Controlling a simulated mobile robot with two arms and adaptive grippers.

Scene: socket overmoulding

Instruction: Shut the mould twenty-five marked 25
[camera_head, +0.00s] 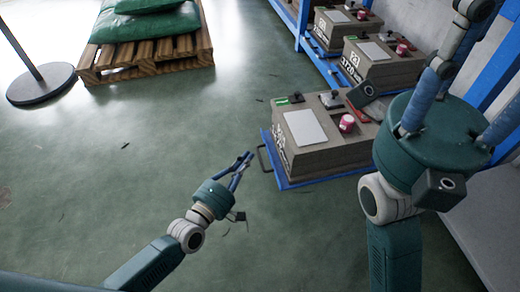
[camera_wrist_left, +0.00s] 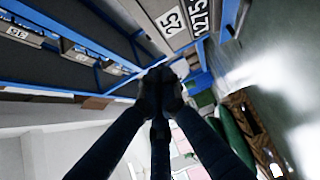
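The nearest mould (camera_head: 335,150) is a grey-brown block on a blue tray. My left gripper (camera_head: 248,157) is left of the nearest mould, near a dark loop handle (camera_head: 264,158), apart from the block. Its fingers converge at their tips, with nothing seen between them. My right gripper (camera_head: 455,60) is large at the right, its fingertips not clearly shown.
More moulds (camera_head: 382,62) stand on a blue rack behind, along the wall. The nearest mould's top carries a white plate (camera_head: 305,127), a red knob (camera_head: 347,123) and a dark handle. A wooden pallet (camera_head: 150,56) with green sacks stands at the back left.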

